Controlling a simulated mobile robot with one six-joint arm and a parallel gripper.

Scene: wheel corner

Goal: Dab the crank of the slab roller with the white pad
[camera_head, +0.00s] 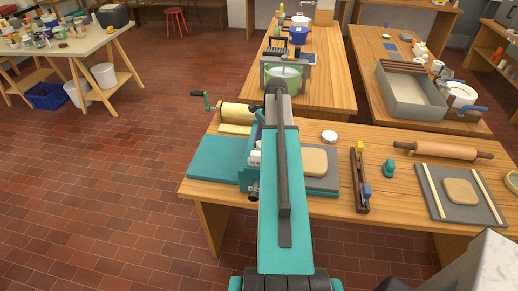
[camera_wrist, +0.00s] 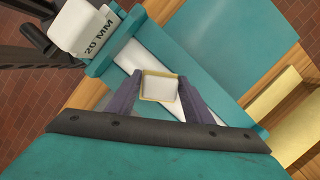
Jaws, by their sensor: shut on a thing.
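In the wrist view my gripper (camera_wrist: 160,100) is shut on the white pad (camera_wrist: 161,87), a small pale block with a yellowish rim between two dark purple fingers. The gripper and pad are above teal parts of the slab roller. In the head view the slab roller (camera_head: 214,160) is at the left of the wooden table, partly hidden behind my teal arm. My gripper is hidden behind my arm in the head view. I cannot make out the crank surely in the wrist view.
A pale roll (camera_head: 238,113) lies beside the crank. A clay slab (camera_head: 314,160), a white round lid (camera_head: 329,136) and a rolling pin (camera_head: 447,149) are to the right on the table. A "20 MM" block (camera_wrist: 82,30) is near the gripper. Floor left of the table is clear.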

